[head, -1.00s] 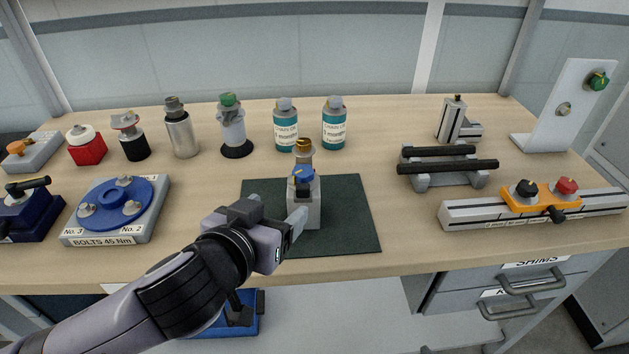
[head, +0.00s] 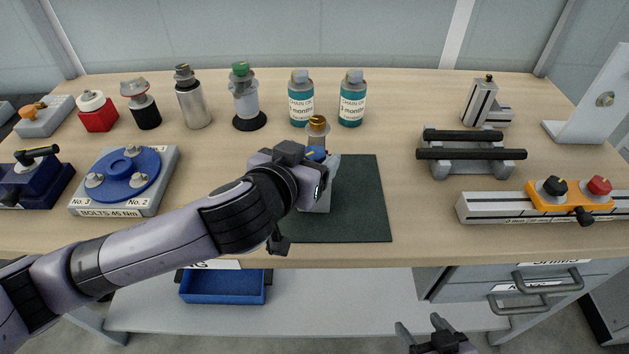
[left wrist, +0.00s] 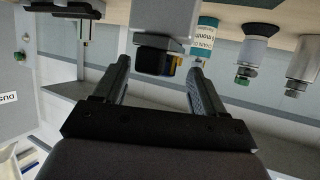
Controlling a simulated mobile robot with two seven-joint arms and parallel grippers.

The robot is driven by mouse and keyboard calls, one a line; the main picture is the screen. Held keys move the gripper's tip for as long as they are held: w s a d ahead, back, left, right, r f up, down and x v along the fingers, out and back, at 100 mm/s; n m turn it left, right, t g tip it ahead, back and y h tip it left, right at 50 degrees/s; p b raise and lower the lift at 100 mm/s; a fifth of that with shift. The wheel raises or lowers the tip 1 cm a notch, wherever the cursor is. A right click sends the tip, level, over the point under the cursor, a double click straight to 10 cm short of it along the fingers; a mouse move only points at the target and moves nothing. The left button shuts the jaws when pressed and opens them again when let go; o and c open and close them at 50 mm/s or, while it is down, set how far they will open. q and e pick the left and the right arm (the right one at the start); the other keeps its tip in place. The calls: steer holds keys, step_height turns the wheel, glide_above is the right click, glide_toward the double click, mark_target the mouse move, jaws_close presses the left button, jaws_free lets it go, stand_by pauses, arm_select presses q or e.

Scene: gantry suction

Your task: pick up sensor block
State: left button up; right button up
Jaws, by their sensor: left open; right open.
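The sensor block, a grey block with a blue knob and a brass-topped part behind it, stands on the dark green mat (head: 355,215). In the head view my left gripper (head: 328,172) covers much of it; its grey lower part (head: 318,203) still shows. In the left wrist view the grey block (left wrist: 160,22) is seen upside down, its dark and yellow fittings in line with the gap between the fingers of my left gripper (left wrist: 160,66). These fingers are open, and I see no contact. My right gripper (head: 420,325) is open and empty below the table's front edge.
Two teal chain oil bottles (head: 301,104) and several other fittings stand along the back. A blue bolt fixture (head: 125,180) is at left. A black-barred stand (head: 465,160) and a rail with an orange carriage (head: 560,200) are at right. The mat's right part is clear.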

arm_select(q)
steer(key=shift+x, duration=1.3)
jaws_close()
steer(key=shift+r, duration=0.1)
